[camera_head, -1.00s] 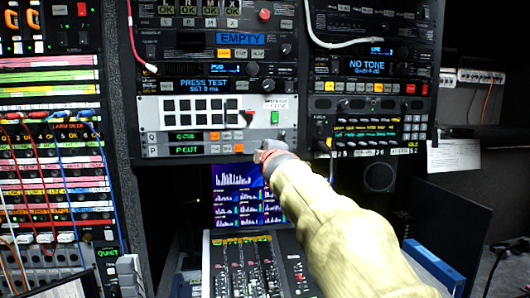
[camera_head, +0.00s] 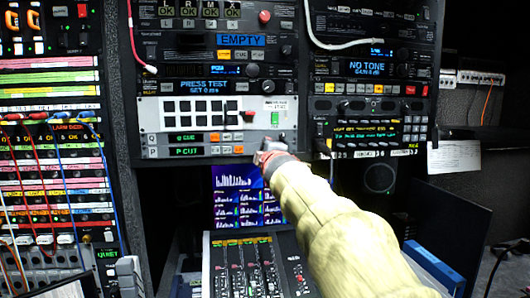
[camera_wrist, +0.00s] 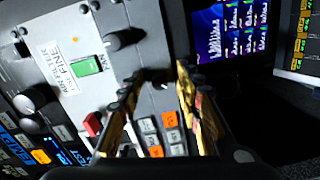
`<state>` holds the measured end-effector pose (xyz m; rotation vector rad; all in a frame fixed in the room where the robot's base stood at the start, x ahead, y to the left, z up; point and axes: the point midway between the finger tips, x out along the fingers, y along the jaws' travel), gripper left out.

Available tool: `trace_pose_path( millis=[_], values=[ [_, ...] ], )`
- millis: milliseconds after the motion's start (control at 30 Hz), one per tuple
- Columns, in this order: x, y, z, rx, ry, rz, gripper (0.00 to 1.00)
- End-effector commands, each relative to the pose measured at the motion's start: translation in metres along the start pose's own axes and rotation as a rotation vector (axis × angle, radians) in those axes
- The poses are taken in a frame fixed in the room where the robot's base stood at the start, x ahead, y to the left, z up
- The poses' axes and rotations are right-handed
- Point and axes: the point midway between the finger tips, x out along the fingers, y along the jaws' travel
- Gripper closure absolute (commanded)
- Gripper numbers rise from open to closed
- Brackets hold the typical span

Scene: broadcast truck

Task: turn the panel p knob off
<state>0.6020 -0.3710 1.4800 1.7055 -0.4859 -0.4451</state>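Panel P is the lower strip of the rack unit, with a lit display reading "P CUT" (camera_head: 188,151) in the head view. My gripper (camera_head: 266,152) is at the right end of this strip and hides its knob there. In the wrist view my gripper (camera_wrist: 160,82) has its two fingers apart, pointing at the panel. A dark knob (camera_wrist: 158,76) shows between the fingertips, close to them; contact cannot be told. Orange and white buttons (camera_wrist: 170,120) lie below it in that view.
Another knob (camera_wrist: 120,38) sits close by on the Q strip, with a green switch (camera_wrist: 88,65) and a red lever (camera_wrist: 92,123) beyond it. Below the rack are a lit screen (camera_head: 236,190) and a fader console (camera_head: 250,268).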

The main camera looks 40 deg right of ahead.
Motion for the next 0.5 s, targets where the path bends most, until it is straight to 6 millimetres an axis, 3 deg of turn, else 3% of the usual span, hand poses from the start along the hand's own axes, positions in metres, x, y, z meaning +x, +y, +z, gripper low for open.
trace_pose_path(
  millis=[233,500],
  values=[
    [-0.013,0.002,0.0,0.0,0.0,0.002,0.66],
    [-0.067,0.001,0.0,0.0,0.0,0.002,0.66]
  ],
)
